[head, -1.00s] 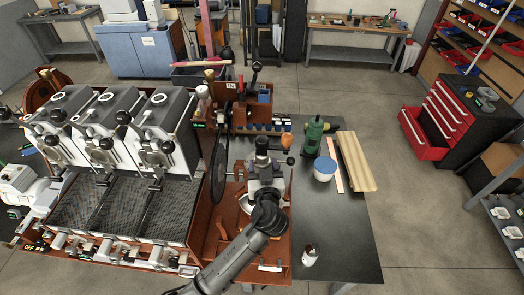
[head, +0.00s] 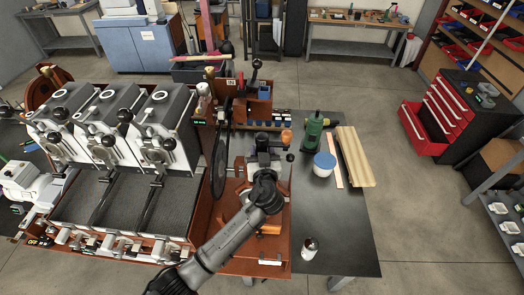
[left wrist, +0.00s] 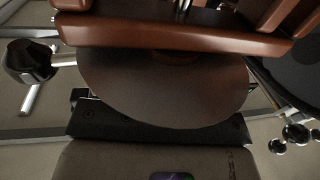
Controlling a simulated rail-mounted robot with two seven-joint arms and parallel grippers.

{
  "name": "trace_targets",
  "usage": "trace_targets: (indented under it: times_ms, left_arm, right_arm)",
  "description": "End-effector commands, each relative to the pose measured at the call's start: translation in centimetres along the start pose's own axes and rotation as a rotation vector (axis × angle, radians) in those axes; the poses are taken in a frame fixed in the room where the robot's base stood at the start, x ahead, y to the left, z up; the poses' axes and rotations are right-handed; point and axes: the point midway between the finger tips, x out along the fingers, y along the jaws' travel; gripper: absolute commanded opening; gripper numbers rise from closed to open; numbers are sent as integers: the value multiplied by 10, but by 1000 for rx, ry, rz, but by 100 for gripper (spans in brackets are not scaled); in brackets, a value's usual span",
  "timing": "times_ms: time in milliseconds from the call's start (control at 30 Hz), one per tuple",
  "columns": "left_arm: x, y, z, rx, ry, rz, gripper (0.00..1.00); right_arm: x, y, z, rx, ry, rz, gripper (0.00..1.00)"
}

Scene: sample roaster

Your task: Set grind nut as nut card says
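A grey and black grinder-like machine (head: 262,145) stands in a brown tray (head: 282,228) at the middle of the head view. I cannot single out the grind nut or read a nut card. A small white label (head: 271,262) is on the tray's front edge. My left gripper (head: 264,184) is at the front of this machine and covers its lower part. Its fingers are too small and dark to tell open from shut. In the left wrist view a brown round plate (left wrist: 165,88) lies under a brown edge. My right gripper is not in view.
A roaster with several grey drums (head: 165,115) stands at left, beside a large black wheel (head: 220,160). A blue-lidded tub (head: 324,163), a green machine (head: 313,130), wooden boards (head: 354,158) and a white-and-dark cup (head: 309,248) are on the dark table (head: 340,235), whose front right is clear.

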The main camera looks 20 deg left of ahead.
Motion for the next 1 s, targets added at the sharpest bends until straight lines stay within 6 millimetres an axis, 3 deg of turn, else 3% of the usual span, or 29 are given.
trace_targets:
  times_ms: [167, 433, 700, 1000]
  left_arm:
    - [0, 0, 0, 0, 0, 0, 22]
    - [0, -2, 2, -1, -2, 140, 22]
    - [0, -1, -1, 2, -2, 353, 23]
    - [0, 0, 0, -1, 2, 397, 23]
  right_arm:
    - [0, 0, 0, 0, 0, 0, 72]
    - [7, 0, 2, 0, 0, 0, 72]
    - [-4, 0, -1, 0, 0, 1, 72]
    - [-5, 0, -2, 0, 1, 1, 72]
